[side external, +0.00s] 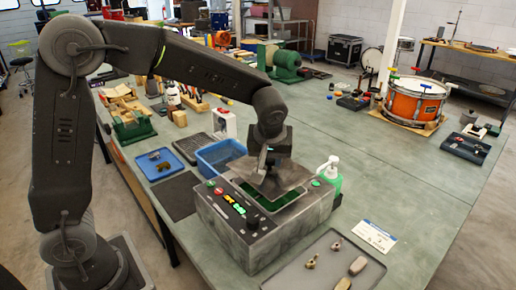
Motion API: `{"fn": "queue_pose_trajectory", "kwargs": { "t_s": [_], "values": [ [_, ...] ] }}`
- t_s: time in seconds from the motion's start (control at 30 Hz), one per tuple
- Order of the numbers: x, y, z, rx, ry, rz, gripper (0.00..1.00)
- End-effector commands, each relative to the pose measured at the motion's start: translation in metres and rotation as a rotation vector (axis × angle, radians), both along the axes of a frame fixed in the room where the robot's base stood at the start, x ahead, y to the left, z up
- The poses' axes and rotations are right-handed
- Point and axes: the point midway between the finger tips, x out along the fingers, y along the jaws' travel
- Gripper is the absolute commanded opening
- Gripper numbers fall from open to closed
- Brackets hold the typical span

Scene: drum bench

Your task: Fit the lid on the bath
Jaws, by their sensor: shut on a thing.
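The bath (250,230) is a grey box-shaped unit on the green bench, with a control panel of knobs and a lit green display on its sloped front. Its top opening (262,199) shows dark green inside and is partly uncovered. My gripper (264,168) points down over the bath and is shut on the lid (285,178), a flat grey plate. The lid is tilted and lies over the rear part of the opening. I cannot tell whether the lid touches the rim. The fingertips are partly hidden by the wrist and the lid's handle.
A grey tray (325,265) with small metal parts lies in front right. A white card (374,236) lies beyond.

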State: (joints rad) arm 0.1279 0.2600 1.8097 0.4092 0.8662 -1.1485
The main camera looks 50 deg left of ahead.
Motion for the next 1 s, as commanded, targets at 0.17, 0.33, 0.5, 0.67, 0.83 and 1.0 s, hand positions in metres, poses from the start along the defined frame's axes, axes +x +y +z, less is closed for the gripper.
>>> {"fn": "queue_pose_trajectory", "kwargs": {
  "t_s": [0.17, 0.33, 0.5, 0.67, 0.83, 1.0],
  "values": [
    [0.0, 0.0, -0.008, 0.0, 0.0, -0.001, 0.0],
    [0.0, 0.0, -0.02, 0.0, 0.001, -0.001, 0.0],
    [0.0, 0.0, -0.03, 0.0, 0.001, 0.0, 0.0],
    [0.0, 0.0, -0.036, -0.001, -0.001, 0.0, 0.0],
    [0.0, 0.001, -0.039, 0.0, -0.001, 0.0, 0.0],
    [0.0, 0.0, -0.039, 0.0, -0.001, 0.0, 0.0]
  ]
}}
